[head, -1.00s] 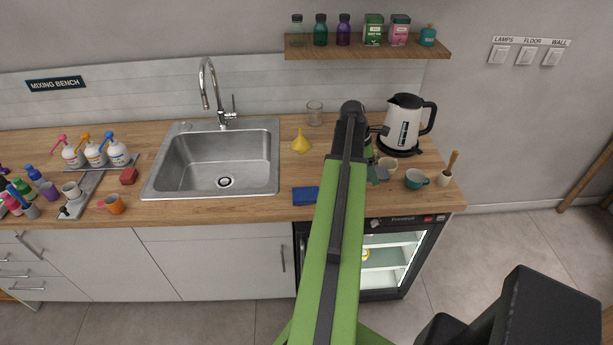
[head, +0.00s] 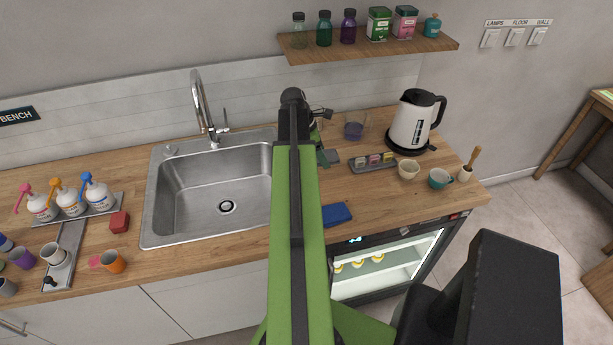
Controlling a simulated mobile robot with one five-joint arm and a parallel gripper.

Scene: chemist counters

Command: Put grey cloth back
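I cannot clearly make out the grey cloth. A small flat grey patch (head: 331,157) lies on the wooden counter (head: 380,205) just right of my arm; I cannot tell whether it is cloth. My gripper (head: 323,112) is at the far end of my green arm, above the back of the counter between the sink and the kettle. It is small and partly hidden by the arm, so its opening and any load are unclear.
A sink (head: 215,185) is left of my arm. A blue sponge (head: 337,214) lies at the front. A glass beaker (head: 354,130), small rack (head: 373,163), cups (head: 439,178) and kettle (head: 415,122) stand to the right. A shelf (head: 370,48) with bottles hangs above.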

